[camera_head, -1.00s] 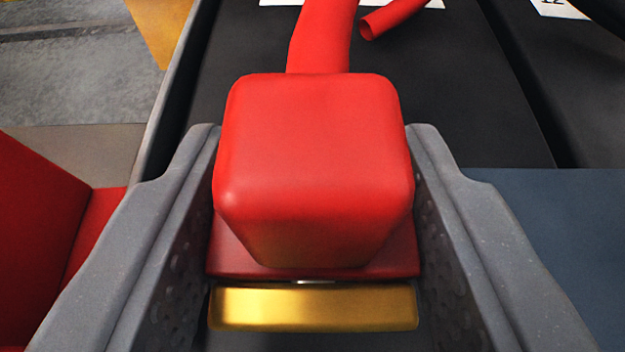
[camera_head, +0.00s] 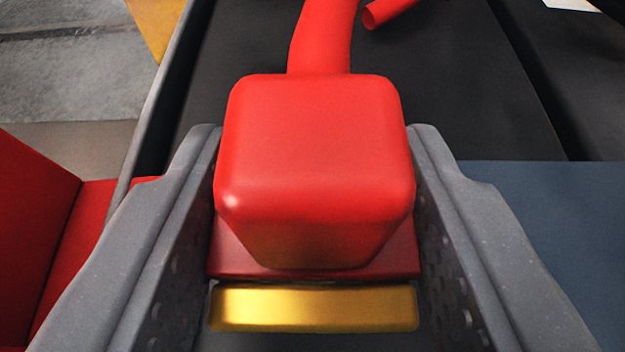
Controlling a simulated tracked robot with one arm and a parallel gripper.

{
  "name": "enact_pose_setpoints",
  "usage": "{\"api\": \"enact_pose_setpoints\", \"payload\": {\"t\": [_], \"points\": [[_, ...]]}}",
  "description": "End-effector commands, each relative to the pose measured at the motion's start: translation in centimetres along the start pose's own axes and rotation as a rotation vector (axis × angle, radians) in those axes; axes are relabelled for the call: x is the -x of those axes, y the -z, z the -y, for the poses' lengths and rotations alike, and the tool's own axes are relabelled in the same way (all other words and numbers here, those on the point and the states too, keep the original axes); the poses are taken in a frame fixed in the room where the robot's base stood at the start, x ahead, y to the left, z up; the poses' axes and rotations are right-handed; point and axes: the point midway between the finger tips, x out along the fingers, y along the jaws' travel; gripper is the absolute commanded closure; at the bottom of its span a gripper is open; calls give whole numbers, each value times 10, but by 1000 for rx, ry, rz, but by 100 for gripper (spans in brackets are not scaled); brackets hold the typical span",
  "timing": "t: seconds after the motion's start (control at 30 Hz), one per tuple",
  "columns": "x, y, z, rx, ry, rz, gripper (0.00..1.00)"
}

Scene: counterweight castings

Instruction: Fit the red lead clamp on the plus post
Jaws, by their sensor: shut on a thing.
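The red lead clamp (camera_head: 315,150) sits between the two grey jaws of my gripper (camera_head: 315,225). It has a rounded red block on top, a darker red flange below it and a brass-coloured bar (camera_head: 315,308) at the near side. The jaws are shut on the clamp's sides. A thick red lead (camera_head: 322,35) runs from the clamp's far side out of the top of the view. The plus post is not to be seen; the clamp and jaws hide what lies directly beneath them.
A dark, flat-topped body (camera_head: 450,100) lies under and beyond the clamp, with a raised edge on its left. A cut red tube end (camera_head: 385,12) shows at the top. Red panels (camera_head: 35,230) stand at the left, a blue-grey surface (camera_head: 560,220) at the right.

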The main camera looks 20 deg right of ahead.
Motion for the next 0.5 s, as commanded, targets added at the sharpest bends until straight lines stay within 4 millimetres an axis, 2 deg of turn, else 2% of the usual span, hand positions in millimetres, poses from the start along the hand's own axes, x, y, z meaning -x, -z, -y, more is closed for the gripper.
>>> {"api": "enact_pose_setpoints", "payload": {"t": [0.5], "points": [[-4, -10, 0, 0, 0, 0, 86]]}}
